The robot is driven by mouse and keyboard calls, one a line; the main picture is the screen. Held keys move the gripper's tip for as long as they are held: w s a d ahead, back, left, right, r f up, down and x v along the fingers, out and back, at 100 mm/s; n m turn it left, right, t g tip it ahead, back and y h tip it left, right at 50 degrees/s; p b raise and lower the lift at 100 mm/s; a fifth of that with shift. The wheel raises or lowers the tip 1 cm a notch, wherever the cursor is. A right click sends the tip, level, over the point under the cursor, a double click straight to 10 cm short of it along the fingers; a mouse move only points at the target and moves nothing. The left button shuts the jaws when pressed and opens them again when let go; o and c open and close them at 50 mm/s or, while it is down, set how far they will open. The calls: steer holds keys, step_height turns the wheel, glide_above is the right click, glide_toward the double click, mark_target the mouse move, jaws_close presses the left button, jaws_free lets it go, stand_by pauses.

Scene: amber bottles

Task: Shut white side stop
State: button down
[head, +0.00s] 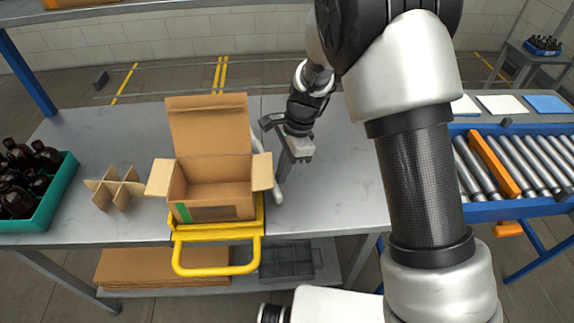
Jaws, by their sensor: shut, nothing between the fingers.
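The white side stop (280,188) stands at the right side of an open cardboard box (210,213). It is partly hidden behind my gripper, so its exact angle to the box is hard to tell. My gripper (283,173) is shut and empty, pointing down just right of the box. It overlaps the stop in the picture; I cannot tell if they touch. The box sits in a yellow frame (215,232) with a yellow handle bar (218,270) in front. Its flaps are open, the back one upright.
A green crate of amber bottles (45,212) stands at the left, beside a cardboard divider (114,188). The grey table (345,205) is clear right of my gripper. A roller conveyor (530,165) with an orange bar (494,165) lies at the right.

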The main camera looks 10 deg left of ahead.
steer(key=shift+s+a+p, duration=0.3)
steer(key=shift+s+a, duration=0.15)
steer(key=shift+s, duration=0.05)
stand_by(0.4)
steer(key=shift+w+d, duration=0.2)
steer(key=shift+d, duration=0.25)
steer(key=d, duration=0.3)
steer(key=shift+w+d, duration=0.1)
steer(key=shift+w, duration=0.3)
steer(key=s+p+v, duration=0.1)
steer(key=v, duration=0.9)
